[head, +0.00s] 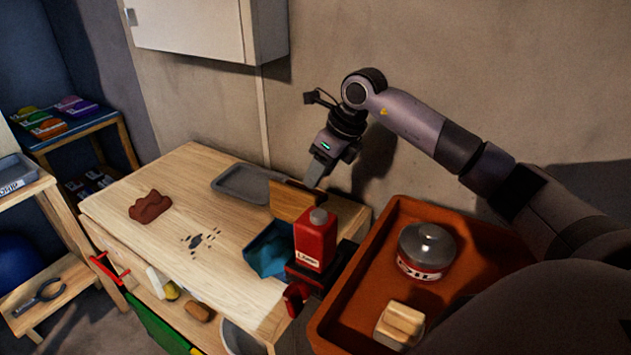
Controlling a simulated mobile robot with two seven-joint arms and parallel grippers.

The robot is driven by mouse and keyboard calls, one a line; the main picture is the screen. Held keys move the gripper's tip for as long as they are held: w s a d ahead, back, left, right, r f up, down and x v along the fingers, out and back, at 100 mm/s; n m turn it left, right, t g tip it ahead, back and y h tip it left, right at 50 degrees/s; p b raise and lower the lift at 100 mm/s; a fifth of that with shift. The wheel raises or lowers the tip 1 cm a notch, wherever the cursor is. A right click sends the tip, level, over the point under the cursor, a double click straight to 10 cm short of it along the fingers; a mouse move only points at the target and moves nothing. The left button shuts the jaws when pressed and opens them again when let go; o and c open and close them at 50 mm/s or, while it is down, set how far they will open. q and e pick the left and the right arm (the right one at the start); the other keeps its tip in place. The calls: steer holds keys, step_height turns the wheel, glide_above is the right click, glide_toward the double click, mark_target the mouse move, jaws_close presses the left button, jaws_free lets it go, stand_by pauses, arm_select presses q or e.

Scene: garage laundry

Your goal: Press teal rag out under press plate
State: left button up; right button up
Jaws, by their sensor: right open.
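My right gripper (316,176) is open, pointing down just above and behind the block's right end. I cannot tell whether it touches the block. My left gripper is not in view.
A red bottle (316,240) stands at the bench's right. A grey tray (228,180), a rust-coloured rag (150,206) and dark spots (200,240) are on the bench. An orange tray (355,305) holds a lidded tin (426,250) and a wooden-topped block (402,322).

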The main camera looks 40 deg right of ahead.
steer(key=shift+x, duration=2.05)
jaws_close()
